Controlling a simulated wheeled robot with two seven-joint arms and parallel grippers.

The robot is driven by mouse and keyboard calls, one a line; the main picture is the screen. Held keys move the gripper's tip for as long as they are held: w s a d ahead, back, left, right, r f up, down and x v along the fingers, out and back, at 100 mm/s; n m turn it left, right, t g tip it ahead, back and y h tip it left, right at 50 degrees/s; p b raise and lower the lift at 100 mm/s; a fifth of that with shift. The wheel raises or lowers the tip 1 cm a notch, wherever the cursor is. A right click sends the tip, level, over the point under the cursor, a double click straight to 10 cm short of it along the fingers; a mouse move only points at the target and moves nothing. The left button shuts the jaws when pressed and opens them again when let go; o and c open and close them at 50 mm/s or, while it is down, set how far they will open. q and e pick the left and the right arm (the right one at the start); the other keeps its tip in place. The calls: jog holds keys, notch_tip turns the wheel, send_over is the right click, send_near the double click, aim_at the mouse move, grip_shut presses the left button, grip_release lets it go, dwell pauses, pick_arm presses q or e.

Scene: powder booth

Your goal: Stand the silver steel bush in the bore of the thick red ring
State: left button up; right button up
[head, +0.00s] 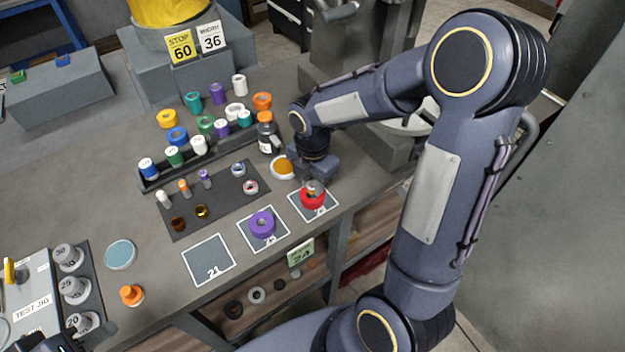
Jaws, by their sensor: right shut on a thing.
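The thick red ring (312,201) lies on the rightmost white-outlined square at the table's front edge. My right gripper (314,181) is directly above it, pointing down, and is shut on the silver steel bush (315,187). Only a small part of the bush shows between the fingers and the ring. It is over or in the ring's bore; I cannot tell how deep it is. My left gripper (62,343) shows only as a dark part at the lower left corner, and its fingers cannot be made out.
A purple ring (262,223) lies on the middle square; the left square (208,260) is empty. A dark mat (215,205) with small bushes and a rack of coloured rolls (199,146) lie behind. A bottle (267,135) and an amber dish (284,167) stand near my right gripper.

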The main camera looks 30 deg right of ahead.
jog(key=shift+f+b, duration=0.6)
jog(key=shift+f, duration=0.2)
jog(key=o, duration=1.1)
jog(key=shift+c, duration=0.2)
notch_tip(320, 180, up, 8)
jog(key=shift+f, duration=0.1)
jog(key=s+a+r+m+t+y, duration=0.2)
jog(key=s+m, duration=0.6)
jog(key=m, duration=0.4)
jog(key=s+a+r+m+t+y, duration=0.1)
jog(key=s+a+r+m+t, duration=0.1)
jog(key=s+m, duration=0.7)
jog(key=m+t, duration=0.1)
jog(key=m, duration=0.1)
jog(key=shift+m+t+y, duration=0.3)
jog(key=shift+m+y, duration=0.1)
